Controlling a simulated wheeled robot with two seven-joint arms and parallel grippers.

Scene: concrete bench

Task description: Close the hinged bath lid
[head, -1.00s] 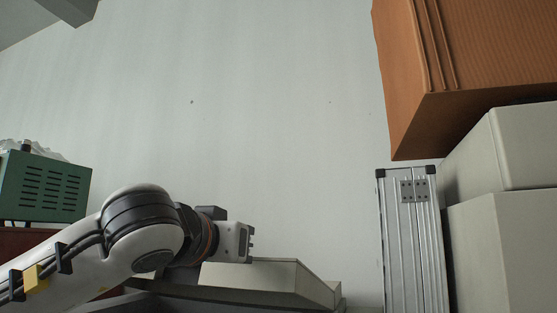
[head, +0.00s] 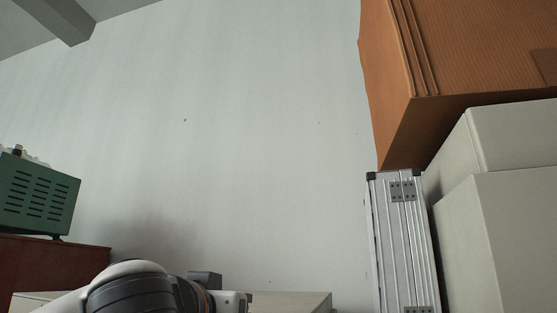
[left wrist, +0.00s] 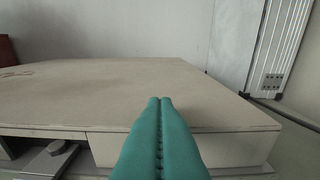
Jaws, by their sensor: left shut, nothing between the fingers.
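The bath lid (left wrist: 110,90) is a broad, flat beige slab in the left wrist view. Its front edge runs across the picture below the middle. In the head view, only a pale strip of it (head: 295,302) shows at the bottom edge. My left gripper (left wrist: 160,100) has two teal fingers pressed together, empty, their tips over the lid near its front edge. I cannot tell whether they touch it. Dark gaps and a grey metal part (left wrist: 52,155) show under the front edge at the left. The hinge is not visible. My right gripper is not in view.
A ribbed aluminium case (head: 402,240) stands upright to the right, beside pale boxes (head: 490,235) with an orange-brown box (head: 460,60) above. A green vented unit (head: 38,195) sits on a dark red surface (head: 50,265) at the left. The wall behind is bare.

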